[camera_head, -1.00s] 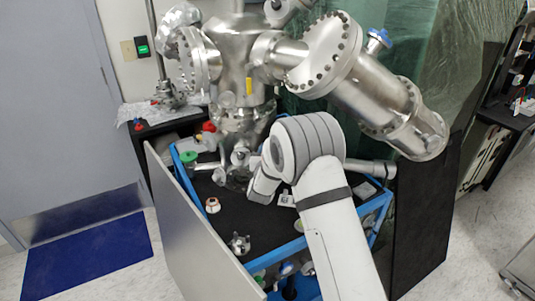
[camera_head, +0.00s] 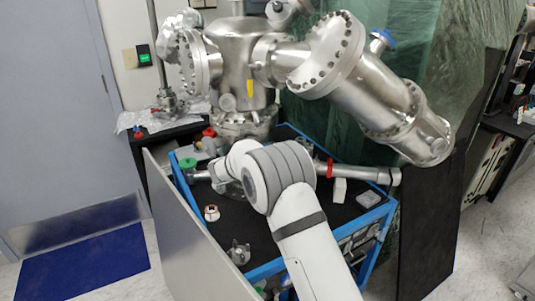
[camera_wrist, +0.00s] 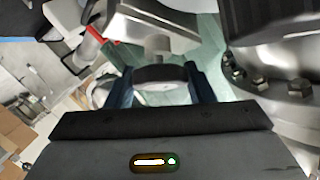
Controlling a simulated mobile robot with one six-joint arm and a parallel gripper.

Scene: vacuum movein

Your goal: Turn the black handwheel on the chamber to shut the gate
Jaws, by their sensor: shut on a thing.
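The steel chamber (camera_head: 247,60) stands at the back of the blue-framed cart in the head view. In the wrist view, the black handwheel (camera_wrist: 160,74) is a dark rounded piece on a short metal stem below a steel block (camera_wrist: 155,25). My gripper (camera_wrist: 158,78) has one dark finger on each side of the handwheel and is shut on it. In the head view my own arm hides the gripper and handwheel. The gate itself cannot be made out.
A steel flange with bolts (camera_wrist: 285,80) is close at the right of the wrist view. The cart top (camera_head: 262,230) holds a white block (camera_head: 339,190), a small metal part (camera_head: 238,253) and a green-capped fitting (camera_head: 187,164). A grey panel (camera_head: 195,235) leans along the cart's left side.

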